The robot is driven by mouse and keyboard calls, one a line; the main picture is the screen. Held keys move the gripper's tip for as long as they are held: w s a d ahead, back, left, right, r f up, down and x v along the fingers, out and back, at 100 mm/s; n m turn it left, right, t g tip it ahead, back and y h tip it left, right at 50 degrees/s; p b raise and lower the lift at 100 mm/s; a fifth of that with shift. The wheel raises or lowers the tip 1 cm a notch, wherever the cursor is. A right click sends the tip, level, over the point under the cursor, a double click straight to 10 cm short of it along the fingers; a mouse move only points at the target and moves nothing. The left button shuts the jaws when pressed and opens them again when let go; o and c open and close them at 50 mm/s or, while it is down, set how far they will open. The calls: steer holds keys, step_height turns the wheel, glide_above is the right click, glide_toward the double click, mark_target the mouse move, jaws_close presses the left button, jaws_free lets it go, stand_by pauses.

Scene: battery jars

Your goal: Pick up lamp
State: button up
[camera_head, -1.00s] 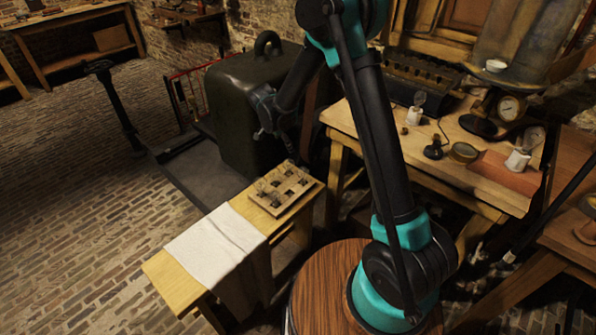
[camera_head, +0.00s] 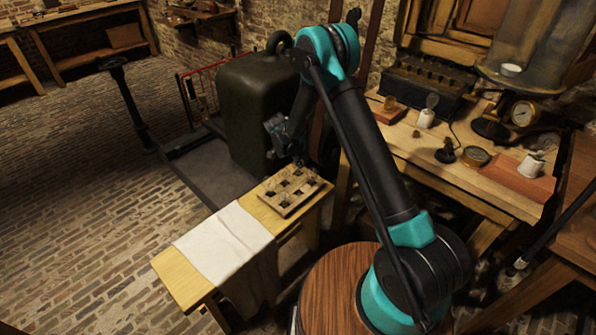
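No lamp stands out with certainty. On the workbench (camera_head: 470,195), a small white-based piece (camera_head: 427,118) with a rounded top may be one; a similar white-based piece (camera_head: 530,165) stands to the right. A small dark piece (camera_head: 446,154) sits between them. My gripper (camera_head: 296,160) hangs just above the far edge of a wooden rack with square holes (camera_head: 291,191), left of the workbench. It is dark and small against the dark tank, so its finger opening and any held thing cannot be made out.
The rack lies on a narrow wooden bench (camera_head: 178,282) draped with a white cloth (camera_head: 222,245). A large dark green tank (camera_head: 252,105) stands behind. A round gauge (camera_head: 522,112) and a black device (camera_head: 425,82) are on the workbench. Brick floor on the left is open.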

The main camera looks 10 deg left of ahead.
steer(key=shift+x, duration=2.95)
steer(key=c, duration=1.3)
